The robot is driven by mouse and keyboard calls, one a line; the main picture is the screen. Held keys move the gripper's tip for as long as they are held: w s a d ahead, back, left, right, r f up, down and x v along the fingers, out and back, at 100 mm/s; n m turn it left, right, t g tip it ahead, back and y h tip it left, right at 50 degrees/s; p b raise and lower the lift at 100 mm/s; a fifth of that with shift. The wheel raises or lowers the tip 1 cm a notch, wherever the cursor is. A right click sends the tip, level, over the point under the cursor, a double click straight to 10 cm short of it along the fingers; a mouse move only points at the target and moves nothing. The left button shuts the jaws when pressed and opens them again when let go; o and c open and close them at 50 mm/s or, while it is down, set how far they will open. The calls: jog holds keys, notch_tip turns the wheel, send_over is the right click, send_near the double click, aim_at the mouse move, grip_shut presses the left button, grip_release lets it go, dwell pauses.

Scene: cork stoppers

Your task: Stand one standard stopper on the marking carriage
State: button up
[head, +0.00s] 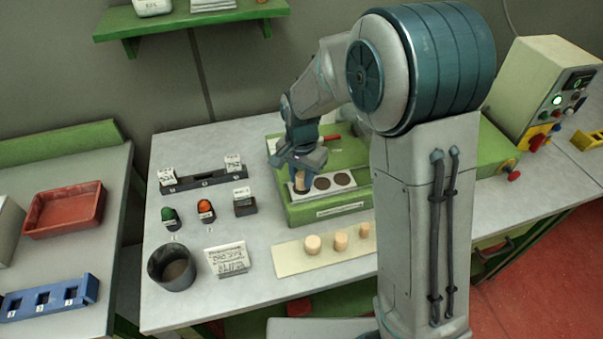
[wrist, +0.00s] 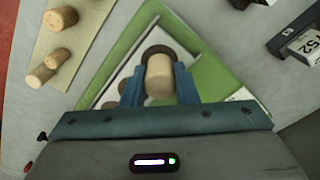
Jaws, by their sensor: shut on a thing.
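My gripper (wrist: 159,82) is shut on a pale cork stopper (wrist: 159,70), with one blue finger on each side of it. In the head view the held stopper (head: 301,180) is upright at the left dark round spot of the white marking carriage (head: 333,190), on the green machine. In the wrist view a dark round spot (wrist: 158,50) shows just beyond the stopper. I cannot tell whether the stopper's base touches the carriage. Two other dark spots on the carriage are bare. Three more stoppers, one of them a middle stopper (head: 341,241), stand on a cream board (head: 290,262).
A dark cup (head: 171,268) and a written card (head: 228,259) stand at the front left. Green (head: 170,217) and orange (head: 206,210) domed items and a dark labelled rail (head: 205,181) are left of the machine. A control box (head: 540,85) stands at right.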

aim_at(302, 175)
jog(key=shift+f, duration=0.1)
jog(key=shift+f, duration=0.1)
jog(key=o, duration=0.9)
notch_tip(302, 175, up, 12)
jog(key=b, duration=0.1)
jog(key=s+d+n+t, duration=0.1)
jog(key=s+d+n, duration=0.1)
jog(key=s+d, duration=0.3)
jog(key=s+d+r+n+t, duration=0.1)
jog(key=s+d+n, duration=0.1)
jog(key=s+d, duration=0.3)
jog(key=s+d+n+t, duration=0.1)
jog(key=s+d, duration=0.4)
jog(key=s, duration=0.4)
jog(key=shift+d+r+n+t, duration=0.15)
jog(key=shift+r+n+t, duration=0.15)
jog(key=shift+r+n, duration=0.1)
